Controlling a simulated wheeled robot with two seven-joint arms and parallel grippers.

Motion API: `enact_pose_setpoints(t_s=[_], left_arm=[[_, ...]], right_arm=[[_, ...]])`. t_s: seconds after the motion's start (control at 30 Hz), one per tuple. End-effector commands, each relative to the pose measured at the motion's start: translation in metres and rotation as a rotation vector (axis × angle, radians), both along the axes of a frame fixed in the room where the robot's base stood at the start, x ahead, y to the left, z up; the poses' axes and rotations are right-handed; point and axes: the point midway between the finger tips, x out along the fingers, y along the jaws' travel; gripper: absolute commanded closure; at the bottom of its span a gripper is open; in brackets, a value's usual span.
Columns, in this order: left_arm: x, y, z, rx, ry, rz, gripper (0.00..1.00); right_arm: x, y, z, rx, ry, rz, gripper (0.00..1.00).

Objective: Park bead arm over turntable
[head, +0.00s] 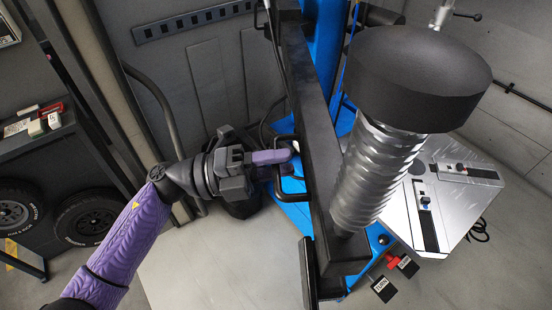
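The bead arm seems to be the long dark bar (318,150) running down the middle of the head view, with a black loop handle (291,187) on its left side and a flat black paddle (308,272) at its lower end. My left gripper (282,160) comes in from the left, its purple fingers at the loop handle. I cannot tell whether they are closed on it. The turntable (398,212) is a silver plate with sliding black clamps, to the right of the bar. A ribbed silver column partly hides it. My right gripper is not in view.
The ribbed column (375,180) with a thick black cap (415,75) stands between bar and turntable. Blue machine parts (325,45) are behind. Pedals (384,288) sit at the lower right. A shelf with tyres (87,218) is at the left. The floor at bottom centre is clear.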

Motion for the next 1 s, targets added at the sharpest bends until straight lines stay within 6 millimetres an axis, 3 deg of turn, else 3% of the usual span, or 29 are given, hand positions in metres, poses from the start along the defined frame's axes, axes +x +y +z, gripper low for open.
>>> enact_pose_setpoints(t_s=[0.03,0.13,1.0], left_arm=[[0.0,0.0002,-0.0001,0.0,0.0,0.0,0.79],[0.0,0.0002,-0.0001,0.0,0.0,0.0,1.0],[0.0001,0.0004,-0.0004,0.001,0.001,0.001,1.0]], right_arm=[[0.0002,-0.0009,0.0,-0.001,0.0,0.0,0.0],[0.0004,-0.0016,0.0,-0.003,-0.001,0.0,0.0],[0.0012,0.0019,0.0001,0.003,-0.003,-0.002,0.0]])
